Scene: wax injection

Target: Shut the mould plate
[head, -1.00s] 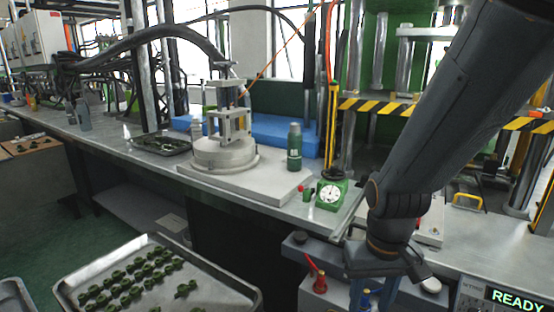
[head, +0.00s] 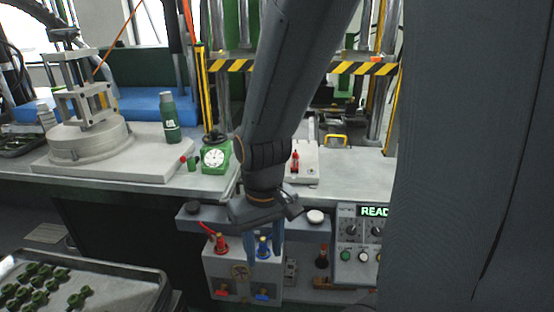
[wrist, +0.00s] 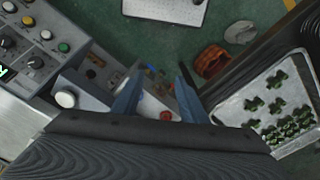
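I cannot tell for sure which of these belongs to the mould plate, as my arm hides part of the area. My gripper (head: 264,258) points down in front of the bench edge, over the grey valve box, apart from the block and handle. In the wrist view its two blue fingers (wrist: 162,70) are spread with nothing between them.
A grey box (head: 228,272) with red and blue valves is below my gripper. A control panel (head: 346,240) stands to its right. A green gauge (head: 215,157), green bottle (head: 170,118) and round clamp (head: 90,140) are left. A tray of green pieces (head: 130,285) is lower left.

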